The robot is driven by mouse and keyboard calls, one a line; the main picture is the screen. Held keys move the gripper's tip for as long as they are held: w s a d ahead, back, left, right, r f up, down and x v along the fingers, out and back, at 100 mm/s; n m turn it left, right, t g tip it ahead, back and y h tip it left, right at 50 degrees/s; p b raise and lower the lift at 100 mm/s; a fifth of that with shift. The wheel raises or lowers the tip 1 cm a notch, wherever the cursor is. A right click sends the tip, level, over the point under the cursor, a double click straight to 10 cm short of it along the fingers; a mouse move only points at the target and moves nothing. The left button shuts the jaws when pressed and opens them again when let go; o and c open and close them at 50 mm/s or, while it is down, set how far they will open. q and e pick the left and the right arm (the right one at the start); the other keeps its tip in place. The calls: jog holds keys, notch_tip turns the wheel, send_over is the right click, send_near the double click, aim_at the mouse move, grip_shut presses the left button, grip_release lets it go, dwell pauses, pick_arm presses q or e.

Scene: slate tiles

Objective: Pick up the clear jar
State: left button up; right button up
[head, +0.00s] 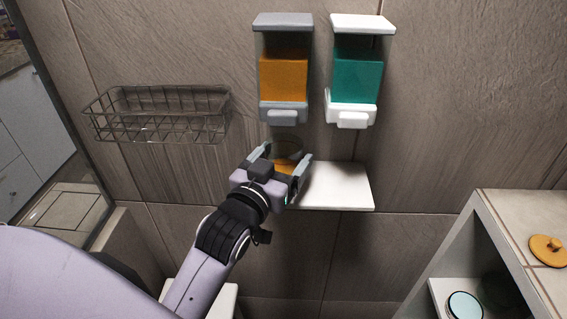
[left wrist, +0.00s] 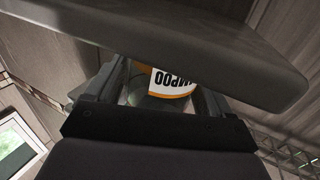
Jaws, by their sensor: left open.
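The clear jar (head: 288,147) stands at the left end of the white wall shelf (head: 340,186), below the orange dispenser, with orange showing in or through it. My left gripper (head: 281,163) is open, one finger on each side of the jar. In the left wrist view, clear glass (left wrist: 138,88) shows between the fingers, with a white and orange shampoo label upside down; I cannot tell whether the label is on the jar or behind it. Contact between fingers and jar cannot be made out. My right gripper is not in view.
An orange-filled dispenser (head: 284,80) and a teal-filled one (head: 357,80) hang on the tiled wall above the shelf. A wire basket (head: 160,115) is mounted at left. A cabinet (head: 490,225) at lower right holds an orange lid-like item (head: 548,250) on top.

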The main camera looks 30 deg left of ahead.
pick_arm(q)
jog(key=shift+w+a, duration=0.1)
jog(key=shift+w, duration=1.05)
jog(key=c, duration=1)
